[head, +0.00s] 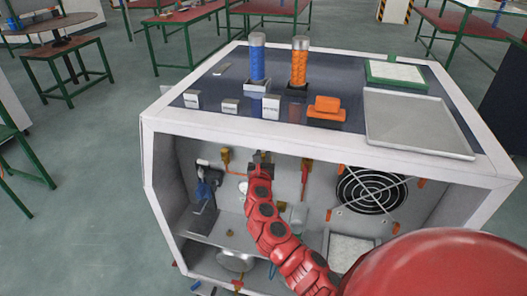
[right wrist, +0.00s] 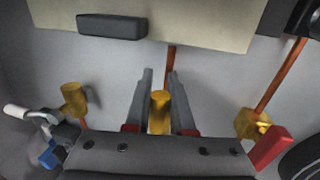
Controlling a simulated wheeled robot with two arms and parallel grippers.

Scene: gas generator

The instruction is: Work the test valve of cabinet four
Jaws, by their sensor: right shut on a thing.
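The open-front white cabinet (head: 150,150) stands in front of me; no number on it can be read. My red right arm reaches into it, and its gripper (head: 262,160) is at the upper back wall. In the right wrist view the two grey fingers of the right gripper (right wrist: 160,75) are closed around the yellow valve (right wrist: 160,108), below a copper pipe on the wall. The palm hides the lower part of this valve. My left gripper is in neither view.
Beside the held valve are a left yellow fitting (right wrist: 75,98) with a white pipe and a right yellow fitting (right wrist: 252,123) near a red handle (right wrist: 268,147). A fan grille (head: 371,190) is at right. Blue (head: 257,62) and orange (head: 299,65) cylinders and a tray (head: 415,120) are on top.

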